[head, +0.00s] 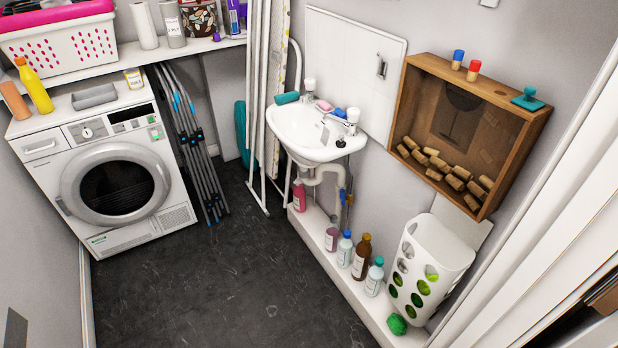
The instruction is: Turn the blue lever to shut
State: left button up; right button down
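A small blue lever (342,195) shows on the pipework below the white sink (308,135), beside the white waste pipe (322,173). Some yellow or brass-coloured pipe is next to it. It is too small here to tell which way the lever points. Neither of my grippers is in view.
A low white ledge (345,285) under the sink bears several bottles, including a brown one (362,257) close below the lever. A white holed bin (428,265) stands to the right. A wooden box (470,130) hangs above. The dark floor (220,285) is clear.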

aim_at(344, 200)
jog(key=i+j, duration=0.45)
jog(key=i, duration=0.15)
jog(key=i+j+u, duration=0.15)
jog(key=i+j, duration=0.35)
jog(key=i, duration=0.1)
